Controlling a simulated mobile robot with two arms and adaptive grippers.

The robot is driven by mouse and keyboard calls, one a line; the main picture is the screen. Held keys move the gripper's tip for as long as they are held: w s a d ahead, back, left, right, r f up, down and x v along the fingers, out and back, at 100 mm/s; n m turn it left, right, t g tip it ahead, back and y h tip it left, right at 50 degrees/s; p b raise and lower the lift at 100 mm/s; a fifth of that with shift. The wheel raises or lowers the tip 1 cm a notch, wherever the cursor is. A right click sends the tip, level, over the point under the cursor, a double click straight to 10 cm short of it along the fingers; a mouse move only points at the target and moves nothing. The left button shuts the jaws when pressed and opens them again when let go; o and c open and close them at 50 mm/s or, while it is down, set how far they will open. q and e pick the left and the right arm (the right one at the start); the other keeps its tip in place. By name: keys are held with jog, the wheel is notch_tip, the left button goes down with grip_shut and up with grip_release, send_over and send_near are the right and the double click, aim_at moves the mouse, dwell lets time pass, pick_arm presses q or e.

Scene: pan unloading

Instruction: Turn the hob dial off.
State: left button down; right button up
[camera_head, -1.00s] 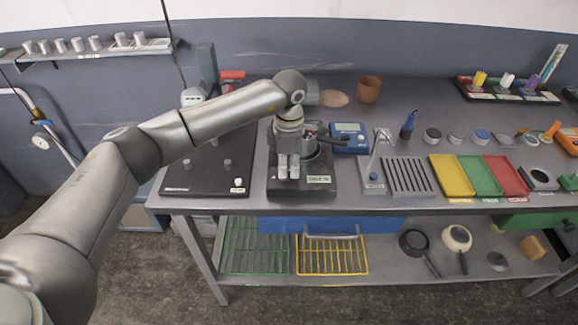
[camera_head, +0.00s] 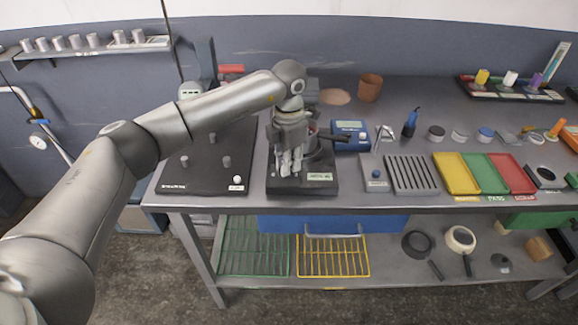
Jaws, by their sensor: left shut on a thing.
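The hob (camera_head: 322,188) is a dark box with a pale label on its front right, standing on the bench left of centre. A pan (camera_head: 328,138) sits on it, mostly behind my gripper, with its dark handle pointing right. My left gripper (camera_head: 291,172) points down at the front of the hob, its fingers shut on the hob dial. The fingers cover the dial, so its setting cannot be seen. My right gripper is not in view.
A black board with pegs (camera_head: 207,178) lies left of the hob. A blue scale (camera_head: 350,129) stands behind right, and a grey slotted rack (camera_head: 412,176) stands to the right. Yellow, green and red trays (camera_head: 457,174) lie farther right. Wire racks (camera_head: 333,262) sit on the lower shelf.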

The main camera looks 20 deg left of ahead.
pick_arm(q)
jog(key=n, duration=0.2)
jog(key=n+b, duration=0.1)
jog(key=shift+w+a+n, duration=0.15)
jog(key=shift+n, duration=0.25)
jog(key=n+b, duration=0.1)
jog(key=n, duration=0.2)
jog(key=shift+a+n, duration=0.15)
jog(key=shift+n, duration=0.15)
jog(key=n, duration=0.3)
jog(key=shift+a+n+b, duration=0.2)
jog(key=shift+n+b, duration=0.1)
jog(key=shift+n, duration=0.1)
jog(key=n, duration=0.4)
jog(key=shift+a, duration=0.2)
jog(key=n, duration=0.4)
jog(key=shift+a+b, duration=0.1)
jog(key=shift+b, duration=0.25)
jog(key=n, duration=0.3)
jog(key=shift+s+a+n, duration=0.1)
jog(key=shift+s+n, duration=0.2)
jog(key=n, duration=0.3)
jog(key=shift+s+r+n, duration=0.1)
jog(key=shift+s+n, duration=0.05)
jog(key=shift+n, duration=0.15)
jog(key=shift+s+n, duration=0.2)
jog(key=shift+n, duration=1.7)
